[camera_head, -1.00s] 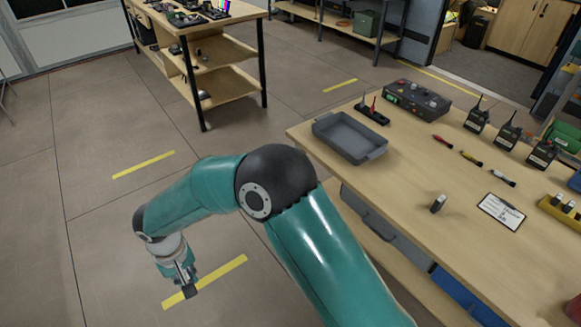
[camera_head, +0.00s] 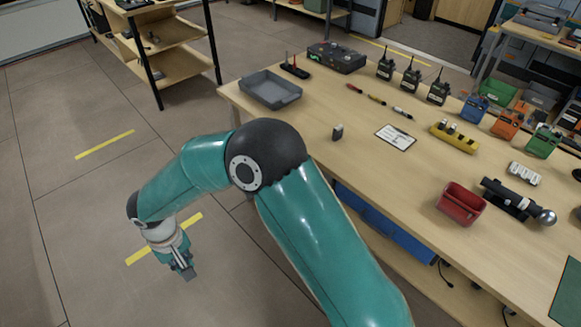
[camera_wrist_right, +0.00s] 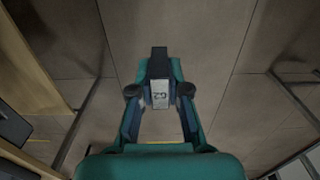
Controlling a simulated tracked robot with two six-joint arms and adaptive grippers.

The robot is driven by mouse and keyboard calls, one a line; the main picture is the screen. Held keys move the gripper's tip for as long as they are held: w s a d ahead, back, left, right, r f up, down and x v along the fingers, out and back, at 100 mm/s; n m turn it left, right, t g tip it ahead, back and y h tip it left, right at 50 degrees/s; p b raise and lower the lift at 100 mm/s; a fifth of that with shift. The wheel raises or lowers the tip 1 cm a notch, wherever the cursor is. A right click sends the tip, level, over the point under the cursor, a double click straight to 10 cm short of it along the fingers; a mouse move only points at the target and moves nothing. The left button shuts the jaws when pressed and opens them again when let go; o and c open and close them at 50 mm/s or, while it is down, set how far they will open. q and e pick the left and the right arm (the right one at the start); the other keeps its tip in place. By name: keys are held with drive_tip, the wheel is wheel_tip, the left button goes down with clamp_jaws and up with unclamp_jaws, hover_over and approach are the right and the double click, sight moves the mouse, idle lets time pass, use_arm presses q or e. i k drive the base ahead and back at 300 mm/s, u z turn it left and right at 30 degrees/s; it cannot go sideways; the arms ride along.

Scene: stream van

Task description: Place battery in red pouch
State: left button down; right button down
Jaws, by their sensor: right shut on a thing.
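A dark battery (camera_wrist_right: 159,88) with a pale label is held between the fingertips of my right gripper (camera_wrist_right: 159,92), which is shut on it. In the head view the right gripper (camera_head: 178,260) hangs low over the floor at left, off the table, with the battery's dark end (camera_head: 188,273) showing below it. A red open-topped pouch (camera_head: 461,205) stands on the table at right, far from the gripper. Another small dark battery-like block (camera_head: 337,132) stands on the table beyond my arm. My left gripper is not in view.
The wooden table (camera_head: 380,170) also holds a grey tray (camera_head: 270,90), a clipboard (camera_head: 396,137), a yellow holder (camera_head: 454,137), radios (camera_head: 411,77), and a dark cylindrical device (camera_head: 515,200) right of the pouch. Open floor lies left of the table.

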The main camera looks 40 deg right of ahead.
sight(456, 207)
drive_tip(key=z, duration=0.9)
drive_tip(key=k, duration=0.1)
drive_tip(key=u, duration=1.65)
drive_tip(key=i, duration=0.1)
drive_tip(key=z, duration=2.75)
drive_tip(key=i, duration=1.05)
drive_tip(key=u, duration=0.15)
drive_tip(key=k, duration=0.95)
drive_tip(key=z, duration=0.2)
drive_tip(key=i, duration=0.9)
drive_tip(key=u, duration=0.05)
